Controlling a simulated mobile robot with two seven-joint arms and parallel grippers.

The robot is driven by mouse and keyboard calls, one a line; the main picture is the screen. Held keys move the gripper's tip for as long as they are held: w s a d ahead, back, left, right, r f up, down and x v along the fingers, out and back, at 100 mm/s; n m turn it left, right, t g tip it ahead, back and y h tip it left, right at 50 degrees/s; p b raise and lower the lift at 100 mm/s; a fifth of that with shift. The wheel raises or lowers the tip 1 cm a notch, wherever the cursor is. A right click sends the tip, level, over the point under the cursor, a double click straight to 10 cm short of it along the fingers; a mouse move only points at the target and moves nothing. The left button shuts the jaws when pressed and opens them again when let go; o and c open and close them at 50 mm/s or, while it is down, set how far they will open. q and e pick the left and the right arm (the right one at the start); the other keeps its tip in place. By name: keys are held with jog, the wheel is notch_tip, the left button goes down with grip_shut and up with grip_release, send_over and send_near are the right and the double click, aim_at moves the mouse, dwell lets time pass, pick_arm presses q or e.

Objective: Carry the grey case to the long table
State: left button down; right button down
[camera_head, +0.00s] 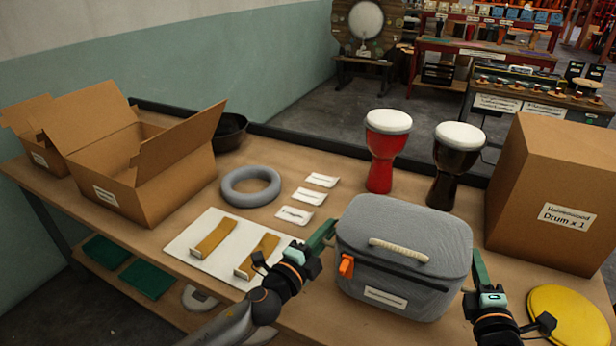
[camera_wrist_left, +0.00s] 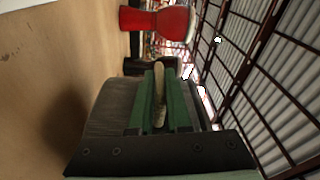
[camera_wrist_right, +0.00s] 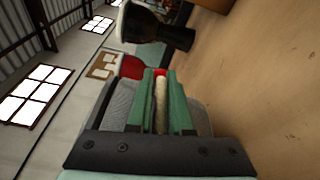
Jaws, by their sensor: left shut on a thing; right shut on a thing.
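The grey case (camera_head: 400,225) is a rounded fabric box with a cream top handle (camera_head: 399,250), an orange tag and a white label. It is upright at the front of the wooden table (camera_head: 335,150). My left gripper (camera_head: 325,235) is shut on its left side, and my right gripper (camera_head: 479,262) is shut on its right side. Both wrist views show green fingers against the case, with the cream handle in line between them. The exact grip points are hidden. I cannot tell whether the case's base touches the table.
A red drum (camera_head: 385,160) and a black drum (camera_head: 450,170) stand behind the case. A large carton (camera_head: 555,190) is right; a yellow disc (camera_head: 568,312) lies front right. A grey ring (camera_head: 250,186), white packets and open cartons are left. Other tables (camera_head: 480,55) stand beyond.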

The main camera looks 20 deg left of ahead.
pick_arm(q)
jog(key=shift+w+r, duration=0.2)
jog(key=shift+w, duration=0.15)
pick_arm(e)
jog(key=shift+w+a, duration=0.1)
jog(key=shift+w, duration=0.25)
jog(key=shift+r, duration=0.1)
pick_arm(q)
jog(key=shift+s, duration=0.15)
pick_arm(e)
jog(key=shift+s, duration=0.2)
pick_arm(q)
jog(key=shift+f, duration=0.15)
pick_arm(e)
jog(key=shift+f, duration=0.2)
